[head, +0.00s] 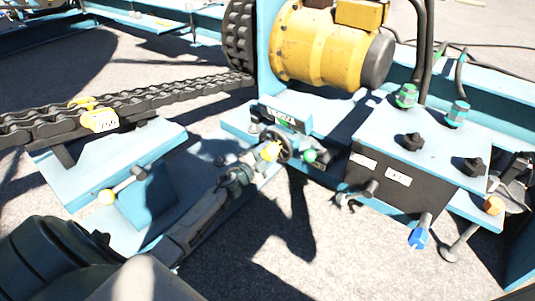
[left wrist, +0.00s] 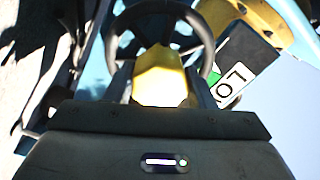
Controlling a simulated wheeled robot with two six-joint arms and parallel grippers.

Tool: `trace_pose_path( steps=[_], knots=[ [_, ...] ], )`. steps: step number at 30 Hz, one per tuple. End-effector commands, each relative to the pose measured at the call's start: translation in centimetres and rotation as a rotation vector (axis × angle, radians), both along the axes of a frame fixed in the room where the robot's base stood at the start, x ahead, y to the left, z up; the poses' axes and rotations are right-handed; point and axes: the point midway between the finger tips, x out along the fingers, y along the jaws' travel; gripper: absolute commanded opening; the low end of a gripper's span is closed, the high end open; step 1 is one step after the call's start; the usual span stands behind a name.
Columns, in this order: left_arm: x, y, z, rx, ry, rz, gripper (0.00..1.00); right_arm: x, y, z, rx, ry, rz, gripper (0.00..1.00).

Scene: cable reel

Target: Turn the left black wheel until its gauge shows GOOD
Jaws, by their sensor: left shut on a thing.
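The left black wheel (head: 286,143) is a dark ring on the blue frame in the middle of the head view. It also shows in the left wrist view (left wrist: 207,42), with a yellow knob (left wrist: 160,77) at its near side. My left gripper (head: 268,153) is at the wheel, shut on the yellow knob. The gauge (head: 285,116) is a dark box with a white label just behind the wheel. In the left wrist view the gauge (left wrist: 236,80) shows a green patch and turned letters like "LO", partly hidden. I do not make out my right gripper.
A green-ended knob (head: 309,156) sits close right of the wheel. A blue-topped box (head: 430,150) with black knobs and cables stands further right. A yellow motor (head: 325,50) is behind. A heavy chain (head: 160,93) runs at left above a blue bracket (head: 105,160).

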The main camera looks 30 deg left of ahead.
Motion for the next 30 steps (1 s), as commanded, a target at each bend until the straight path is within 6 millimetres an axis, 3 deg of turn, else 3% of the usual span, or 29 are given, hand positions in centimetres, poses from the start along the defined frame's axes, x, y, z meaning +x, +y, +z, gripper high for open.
trace_pose_path(
  steps=[15, 30],
  knots=[
    [-0.06, -0.05, -0.15, 0.327, -0.024, -0.001, 0.09, -0.24, -0.01, 0.16, 0.001, -0.013, 0.001, 0.0],
    [-0.09, -0.07, -0.18, 0.387, -0.029, -0.001, 0.09, -0.32, -0.04, 0.29, 0.005, -0.016, 0.005, 0.0]
  ],
)
